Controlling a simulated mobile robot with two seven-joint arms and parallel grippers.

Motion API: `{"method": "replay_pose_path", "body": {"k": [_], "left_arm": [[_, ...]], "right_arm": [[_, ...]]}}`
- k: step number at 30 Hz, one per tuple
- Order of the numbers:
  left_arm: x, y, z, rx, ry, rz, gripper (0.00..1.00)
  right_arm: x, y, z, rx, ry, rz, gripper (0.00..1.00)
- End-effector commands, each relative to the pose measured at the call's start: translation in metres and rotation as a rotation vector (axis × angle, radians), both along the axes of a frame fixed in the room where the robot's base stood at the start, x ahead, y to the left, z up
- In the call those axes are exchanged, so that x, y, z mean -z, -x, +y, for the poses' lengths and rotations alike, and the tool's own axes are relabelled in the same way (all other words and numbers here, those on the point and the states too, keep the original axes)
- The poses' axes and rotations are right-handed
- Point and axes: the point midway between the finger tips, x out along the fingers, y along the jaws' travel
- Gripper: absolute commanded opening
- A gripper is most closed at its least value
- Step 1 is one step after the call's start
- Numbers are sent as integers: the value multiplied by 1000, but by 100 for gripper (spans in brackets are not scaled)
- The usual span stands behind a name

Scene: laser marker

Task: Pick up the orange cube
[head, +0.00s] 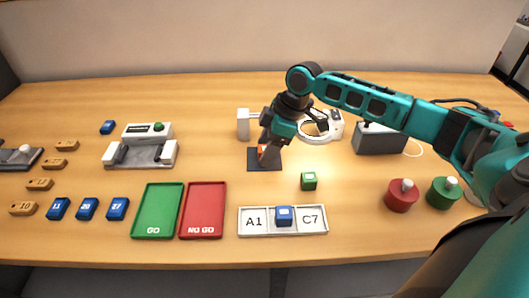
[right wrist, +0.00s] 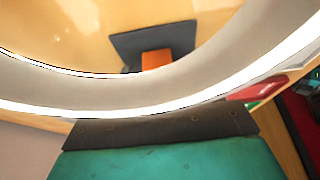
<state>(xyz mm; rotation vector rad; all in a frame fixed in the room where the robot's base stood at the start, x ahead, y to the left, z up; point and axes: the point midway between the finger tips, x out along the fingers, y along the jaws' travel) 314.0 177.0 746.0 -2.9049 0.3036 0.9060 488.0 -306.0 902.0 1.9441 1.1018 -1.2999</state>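The orange cube (head: 262,149) sits on a dark square pad (head: 253,164) in the middle of the table, partly hidden by my right gripper. My right gripper (head: 267,155) points down at the cube from above and right, with its fingers over or beside it. Whether they touch the cube or how far apart they are cannot be made out. In the right wrist view the cube (right wrist: 156,59) shows on the pad (right wrist: 125,42), cut off below by a white ring; the fingertips are not visible there. My left gripper is not in view.
A white ring-shaped lamp (head: 332,129) stands close behind my right gripper; a white ring (right wrist: 130,105) crosses the wrist view. A white post (head: 243,124) is left of the gripper. A green cube (head: 308,181) and a white tray (head: 243,222) with a blue block are in front.

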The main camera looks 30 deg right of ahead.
Motion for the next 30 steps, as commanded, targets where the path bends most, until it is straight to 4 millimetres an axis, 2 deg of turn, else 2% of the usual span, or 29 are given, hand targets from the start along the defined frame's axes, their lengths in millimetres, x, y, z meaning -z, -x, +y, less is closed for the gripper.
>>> {"method": "replay_pose_path", "body": {"k": [2, 18, 25, 30], "left_arm": [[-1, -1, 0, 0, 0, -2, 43], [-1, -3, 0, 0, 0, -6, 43], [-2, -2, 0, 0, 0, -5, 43], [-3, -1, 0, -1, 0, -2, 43]], "right_arm": [[0, 0, 0, 0, 0, 0, 54], [-1, 0, 0, 0, -1, -1, 4], [-3, 0, 0, 0, 0, -1, 3], [-17, -1, 0, 0, -2, -4, 3]]}}
